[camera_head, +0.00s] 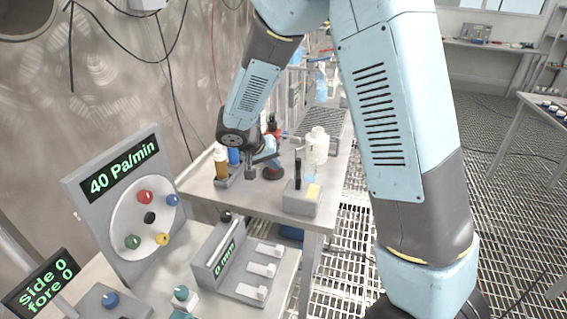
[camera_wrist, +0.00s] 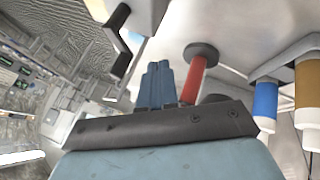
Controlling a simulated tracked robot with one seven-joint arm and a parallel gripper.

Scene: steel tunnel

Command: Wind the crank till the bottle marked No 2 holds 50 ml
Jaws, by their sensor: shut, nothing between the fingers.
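My gripper (camera_head: 274,150) is over the bench in the head view. Its blue fingers (camera_wrist: 158,80) are together and empty in the wrist view. A black bent handle (camera_wrist: 122,40), perhaps the crank, is apart from the fingertips in the wrist view. A dark upright part (camera_head: 298,165) stands at a grey box (camera_head: 303,199) with a yellow patch in the head view. A brown bottle (camera_head: 221,168) and a blue bottle (camera_head: 234,156) stand left of my gripper; they also show at the right of the wrist view. No mark No 2 or liquid level is readable.
A red post (camera_wrist: 193,80) on a grey disc is close beside my fingers. A white bottle (camera_head: 318,146) stands behind the grey box. Nearer are a dial panel (camera_head: 92,187) reading 40 Pa/min and a grey unit (camera_head: 215,250) reading 0 m/min. Floor grating lies right of the bench.

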